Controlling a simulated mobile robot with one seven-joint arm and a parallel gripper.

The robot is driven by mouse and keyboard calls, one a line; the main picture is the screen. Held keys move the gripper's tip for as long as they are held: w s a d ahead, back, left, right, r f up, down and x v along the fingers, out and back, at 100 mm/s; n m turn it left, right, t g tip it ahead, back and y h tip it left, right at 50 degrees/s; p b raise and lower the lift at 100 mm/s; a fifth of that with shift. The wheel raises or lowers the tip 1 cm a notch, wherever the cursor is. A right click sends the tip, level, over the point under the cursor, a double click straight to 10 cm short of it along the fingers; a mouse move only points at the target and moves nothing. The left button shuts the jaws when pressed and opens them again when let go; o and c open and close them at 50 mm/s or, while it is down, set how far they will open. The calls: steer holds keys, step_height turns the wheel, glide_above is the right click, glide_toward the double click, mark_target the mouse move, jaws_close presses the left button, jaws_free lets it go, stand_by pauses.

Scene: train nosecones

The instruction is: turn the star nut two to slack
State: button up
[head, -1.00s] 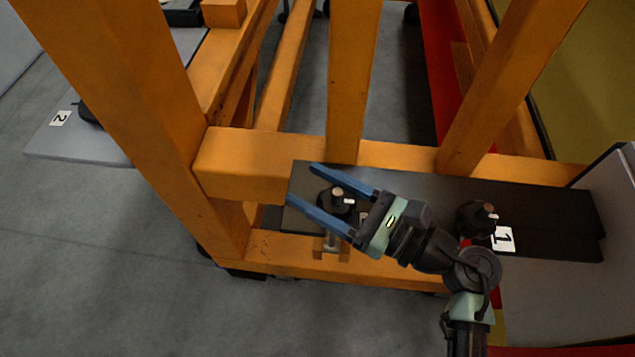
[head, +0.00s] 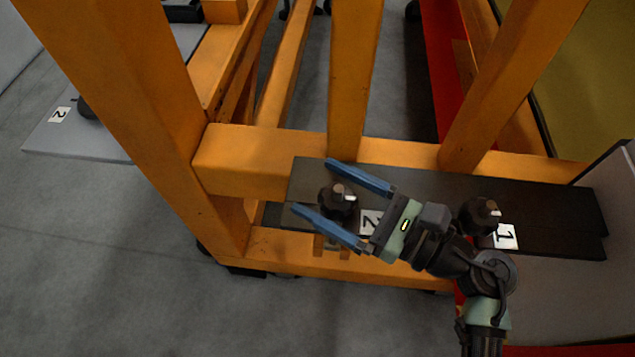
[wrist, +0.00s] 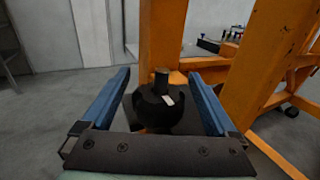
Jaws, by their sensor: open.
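Star nut two (head: 338,203) is a black lobed knob with a stud and a small pale mark on top. It sits on the dark plate (head: 540,192), beside a white label "2" (head: 371,222). My gripper (head: 313,187) is open, with one blue finger on each side of the nut and visible gaps between. In the wrist view the nut (wrist: 158,108) stands upright between the open fingers (wrist: 160,73). I see no contact. The nut's underside is hidden.
Another black star nut (head: 480,215) with label "1" (head: 504,237) is on the plate to the right, close to my arm. Orange beams (head: 345,80) rise behind the plate. At far left a grey panel (head: 90,143) carries another "2" label (head: 59,115).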

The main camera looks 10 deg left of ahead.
steer(key=b+v, duration=0.2)
steer(key=v, duration=0.9)
steer(key=shift+b, duration=0.3)
